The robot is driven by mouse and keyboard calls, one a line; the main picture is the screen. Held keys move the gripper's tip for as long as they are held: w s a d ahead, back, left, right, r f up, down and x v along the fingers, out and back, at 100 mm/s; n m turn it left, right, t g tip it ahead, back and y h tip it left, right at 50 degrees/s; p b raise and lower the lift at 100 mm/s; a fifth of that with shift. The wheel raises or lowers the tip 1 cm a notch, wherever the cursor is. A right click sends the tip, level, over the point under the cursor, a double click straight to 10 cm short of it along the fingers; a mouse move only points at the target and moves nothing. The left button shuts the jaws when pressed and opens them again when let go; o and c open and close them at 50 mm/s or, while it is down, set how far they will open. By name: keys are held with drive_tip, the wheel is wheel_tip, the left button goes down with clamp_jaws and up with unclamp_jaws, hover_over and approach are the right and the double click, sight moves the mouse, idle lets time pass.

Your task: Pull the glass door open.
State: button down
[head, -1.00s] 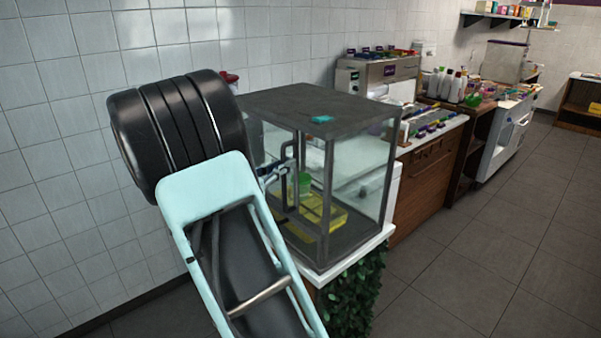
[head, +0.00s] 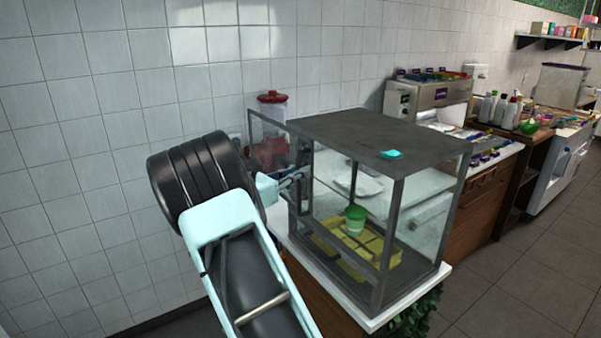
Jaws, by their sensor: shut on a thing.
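The glass door (head: 268,135) belongs to a dark-framed display case (head: 345,130) on a white-topped counter. Its framed pane reaches left beyond the case's front left corner, and the case front to the right of it looks uncovered. The door stands at least partly open; the exact angle is hard to tell. My gripper (head: 293,178) is shut on the door's dark upright handle (head: 304,188), at the left of the case front. My arm hides part of the pane's lower left.
Inside the case are a green-and-white cup (head: 355,219) and a yellow tray (head: 333,243). A small teal item (head: 390,154) lies on top. A red-lidded jar (head: 271,118) stands behind the door. Tiled wall is at the left; floor is clear at the right.

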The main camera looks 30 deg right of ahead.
drive_tip(key=c, duration=2)
unclamp_jaws()
drive_tip(key=shift+c, duration=0.2)
drive_tip(key=shift+a, duration=0.1)
drive_tip(key=v, duration=1.2)
